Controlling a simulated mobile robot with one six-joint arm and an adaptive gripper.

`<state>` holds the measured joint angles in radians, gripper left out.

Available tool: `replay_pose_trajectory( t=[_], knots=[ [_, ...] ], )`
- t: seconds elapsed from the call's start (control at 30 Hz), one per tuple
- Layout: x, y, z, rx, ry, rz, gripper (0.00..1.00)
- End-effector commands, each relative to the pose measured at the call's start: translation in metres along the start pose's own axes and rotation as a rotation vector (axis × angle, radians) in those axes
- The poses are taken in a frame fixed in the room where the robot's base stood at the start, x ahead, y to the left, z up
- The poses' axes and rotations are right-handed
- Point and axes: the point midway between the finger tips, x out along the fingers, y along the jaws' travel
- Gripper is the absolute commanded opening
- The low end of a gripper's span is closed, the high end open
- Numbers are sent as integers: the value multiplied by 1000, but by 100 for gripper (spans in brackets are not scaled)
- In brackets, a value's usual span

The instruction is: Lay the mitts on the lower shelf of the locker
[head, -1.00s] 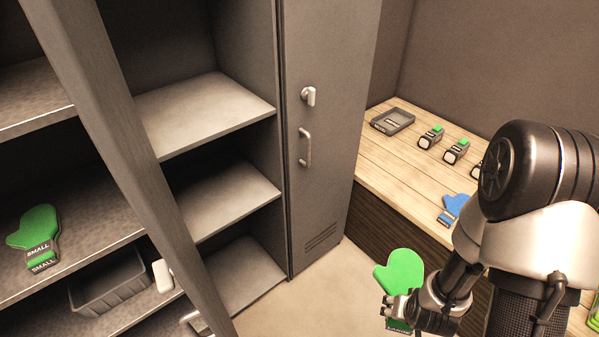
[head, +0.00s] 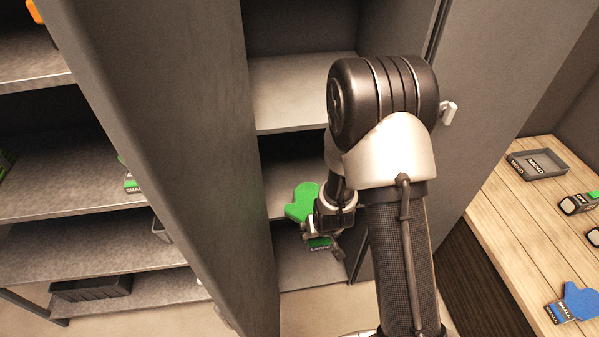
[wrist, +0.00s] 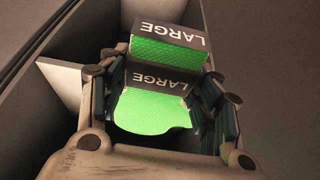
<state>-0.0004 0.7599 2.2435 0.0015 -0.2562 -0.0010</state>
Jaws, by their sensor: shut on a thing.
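My gripper (head: 322,228) is shut on a green mitt (head: 303,203) with a dark cuff marked LARGE. In the wrist view the green mitt (wrist: 152,110) sits between the two fingers of my gripper (wrist: 165,85), with two LARGE labels showing. The locker stands open, and the held mitt is in front of its lower part. A middle shelf (head: 283,190) shows behind the mitt, and a lower surface (head: 300,270) shows beneath it. My arm hides part of the locker's inside. I cannot tell whether the mitt touches a shelf.
An open locker door (head: 190,120) stands left of my arm. A rack (head: 70,180) with several shelves is further left.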

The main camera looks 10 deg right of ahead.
Motion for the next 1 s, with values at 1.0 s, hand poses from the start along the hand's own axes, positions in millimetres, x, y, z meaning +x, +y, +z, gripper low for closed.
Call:
replay_pose_trajectory(
  t=[1.0],
  knots=[
    [79, 0, -186, 0, -1, 0, 30]
  ],
)
